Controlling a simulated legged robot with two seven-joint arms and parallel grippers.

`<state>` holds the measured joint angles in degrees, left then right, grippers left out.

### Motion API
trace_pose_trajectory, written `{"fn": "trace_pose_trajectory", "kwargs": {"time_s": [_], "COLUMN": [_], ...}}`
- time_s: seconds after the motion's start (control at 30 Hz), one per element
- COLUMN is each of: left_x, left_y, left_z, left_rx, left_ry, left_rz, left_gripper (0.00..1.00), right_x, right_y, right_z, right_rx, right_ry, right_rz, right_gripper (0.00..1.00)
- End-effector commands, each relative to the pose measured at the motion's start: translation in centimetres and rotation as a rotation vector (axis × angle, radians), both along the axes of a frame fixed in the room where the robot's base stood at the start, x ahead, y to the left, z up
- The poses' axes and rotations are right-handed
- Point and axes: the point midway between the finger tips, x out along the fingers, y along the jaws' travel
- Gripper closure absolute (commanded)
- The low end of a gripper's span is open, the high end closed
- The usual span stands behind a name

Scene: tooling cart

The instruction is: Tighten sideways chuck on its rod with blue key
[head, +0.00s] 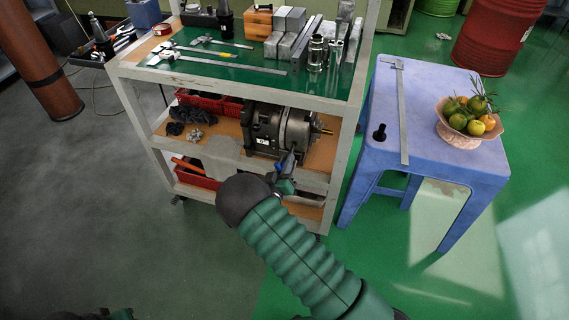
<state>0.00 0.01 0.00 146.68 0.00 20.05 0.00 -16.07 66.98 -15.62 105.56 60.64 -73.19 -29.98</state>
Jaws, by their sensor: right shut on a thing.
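The sideways chuck (297,127) is a grey metal cylinder on a heavy dark base, lying on the cart's middle shelf. A thin brass-coloured rod (326,132) sticks out of its right face. My right gripper (286,172) is just below and in front of the chuck, partly hidden by my own wrist. It is shut on a small blue thing, which looks like the blue key (289,162). The key's tip is close to the chuck's lower side; I cannot tell whether it touches. My left gripper is out of view; only a bit of my left arm shows at the bottom left.
The cart's white frame posts (345,150) flank the shelf, and its top (215,62) holds calipers, blocks and tool holders. Red bins (200,101) sit left of the chuck. A blue stool (430,165) at the right bears a fruit bowl (461,135), a caliper and a black piece.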

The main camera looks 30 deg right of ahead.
Motion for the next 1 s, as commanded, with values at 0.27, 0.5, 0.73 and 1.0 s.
{"fn": "trace_pose_trajectory", "kwargs": {"time_s": [0.27,0.5,0.73,1.0], "left_x": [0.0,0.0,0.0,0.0], "left_y": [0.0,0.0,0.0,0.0], "left_z": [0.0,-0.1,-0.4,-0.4], "left_rx": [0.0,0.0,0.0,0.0], "left_ry": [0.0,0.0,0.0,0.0], "left_rz": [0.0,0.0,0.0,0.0], "left_gripper": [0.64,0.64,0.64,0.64], "right_x": [0.0,0.3,1.0,1.0], "right_y": [0.0,-0.3,-1.0,-1.1], "right_z": [0.0,0.0,0.0,0.0], "right_rx": [0.0,0.0,0.0,0.0], "right_ry": [-0.001,-0.003,-0.002,-0.001], "right_rz": [0.0,0.0,0.002,0.001], "right_gripper": [1.0,1.0,1.0,1.0]}}
